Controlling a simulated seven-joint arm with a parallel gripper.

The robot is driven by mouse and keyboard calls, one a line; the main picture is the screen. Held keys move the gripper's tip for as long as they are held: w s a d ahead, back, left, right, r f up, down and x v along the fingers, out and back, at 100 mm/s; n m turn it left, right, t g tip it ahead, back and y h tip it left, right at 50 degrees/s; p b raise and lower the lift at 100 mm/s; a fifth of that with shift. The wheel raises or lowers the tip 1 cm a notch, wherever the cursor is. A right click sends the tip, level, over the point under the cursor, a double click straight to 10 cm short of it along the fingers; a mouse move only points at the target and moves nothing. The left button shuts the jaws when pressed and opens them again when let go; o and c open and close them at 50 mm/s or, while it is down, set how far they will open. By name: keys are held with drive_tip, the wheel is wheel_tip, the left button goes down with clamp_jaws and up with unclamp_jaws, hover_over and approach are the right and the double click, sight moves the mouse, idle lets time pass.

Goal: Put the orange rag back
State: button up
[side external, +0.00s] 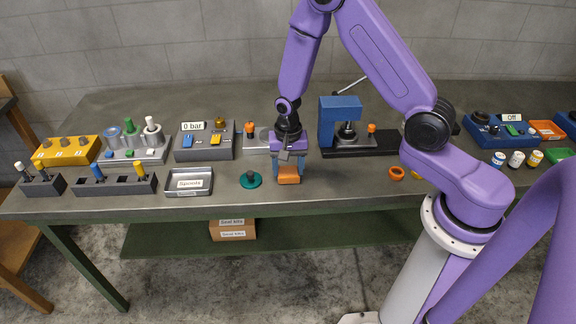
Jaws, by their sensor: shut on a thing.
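My gripper (288,166) points down over the front middle of the bench. It is shut on an orange, block-like piece, which I take to be the orange rag (289,180). The rag shows below and between the fingers, close to the bench top. I cannot tell whether it touches the bench. An orange tray (547,130) lies at the far right of the bench; its contents are too small to tell.
A teal knobbed disc (250,180) lies just left of my gripper. A grey tray labelled Spools (188,182) is further left. A blue press (339,122) stands behind right. Orange rings (396,173) lie to the right. Bare bench (335,180) separates them from my gripper.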

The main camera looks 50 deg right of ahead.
sight(288, 169)
drive_tip(key=o, duration=1)
drive_tip(key=shift+f, duration=0.1)
drive_tip(key=shift+a+r, duration=0.1)
drive_tip(key=shift+r, duration=6.1)
drive_tip(key=s+a+r+n, duration=0.3)
drive_tip(key=s+n, duration=0.2)
drive_tip(key=s, duration=0.1)
drive_tip(key=s+a+r+n, duration=0.2)
drive_tip(key=s+r+n, duration=0.1)
drive_tip(key=s+n, duration=0.3)
drive_tip(key=s+r+n, duration=0.1)
drive_tip(key=s+n, duration=0.2)
drive_tip(key=s, duration=0.2)
drive_tip(key=s+d+r+n, duration=0.1)
drive_tip(key=s+n, duration=0.3)
drive_tip(key=s, duration=0.1)
drive_tip(key=s+r+n, duration=0.1)
drive_tip(key=s+n, duration=0.2)
drive_tip(key=s, duration=0.2)
drive_tip(key=shift+d+n, duration=0.3)
